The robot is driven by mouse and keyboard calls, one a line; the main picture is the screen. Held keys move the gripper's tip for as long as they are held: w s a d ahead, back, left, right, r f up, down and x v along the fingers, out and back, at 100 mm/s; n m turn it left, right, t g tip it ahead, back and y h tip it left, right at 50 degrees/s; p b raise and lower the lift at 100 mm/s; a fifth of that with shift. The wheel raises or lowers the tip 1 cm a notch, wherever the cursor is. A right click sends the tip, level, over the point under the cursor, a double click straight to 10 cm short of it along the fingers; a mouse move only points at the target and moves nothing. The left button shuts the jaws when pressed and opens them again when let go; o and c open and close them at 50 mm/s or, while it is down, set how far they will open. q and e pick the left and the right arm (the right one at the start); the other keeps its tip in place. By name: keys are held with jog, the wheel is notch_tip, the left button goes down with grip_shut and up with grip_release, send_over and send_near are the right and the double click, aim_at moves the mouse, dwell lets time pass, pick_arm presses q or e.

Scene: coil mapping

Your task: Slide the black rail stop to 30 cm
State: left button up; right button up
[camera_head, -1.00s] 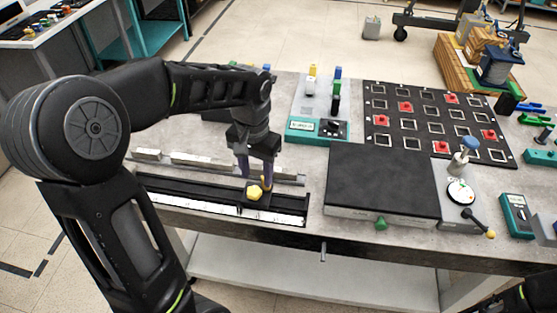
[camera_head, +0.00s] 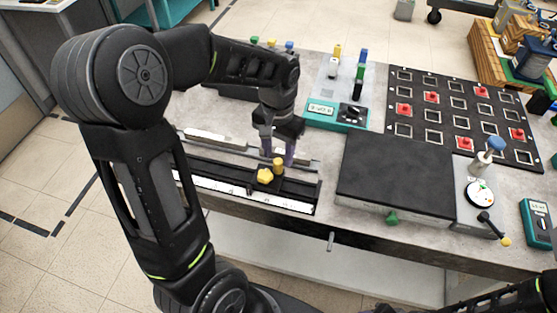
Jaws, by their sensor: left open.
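The black rail stop (camera_head: 271,186) sits on the long black rail (camera_head: 222,176) near its right end. It carries a yellow knob (camera_head: 265,176) at the front and a short yellow post (camera_head: 279,165). A white scale strip (camera_head: 230,190) runs along the front of the rail; its figures are too small to read. My left gripper (camera_head: 279,158) points down, open, just behind and above the yellow post. It appears apart from the post. My right gripper is out of view; only part of an arm shows at the lower right.
Behind the rail lies a metal strip with light blocks (camera_head: 213,137). A black-topped box (camera_head: 396,177) with a green knob stands right of the rail. Farther back are a teal meter (camera_head: 337,114) and a black panel of square sockets (camera_head: 460,113). The table's front edge is close to the rail.

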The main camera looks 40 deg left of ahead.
aim_at(278, 160)
pick_arm(q)
notch_tip(278, 160, down, 4)
jog(key=shift+f, duration=0.1)
grip_shut()
dwell(0.5)
dwell(1.0)
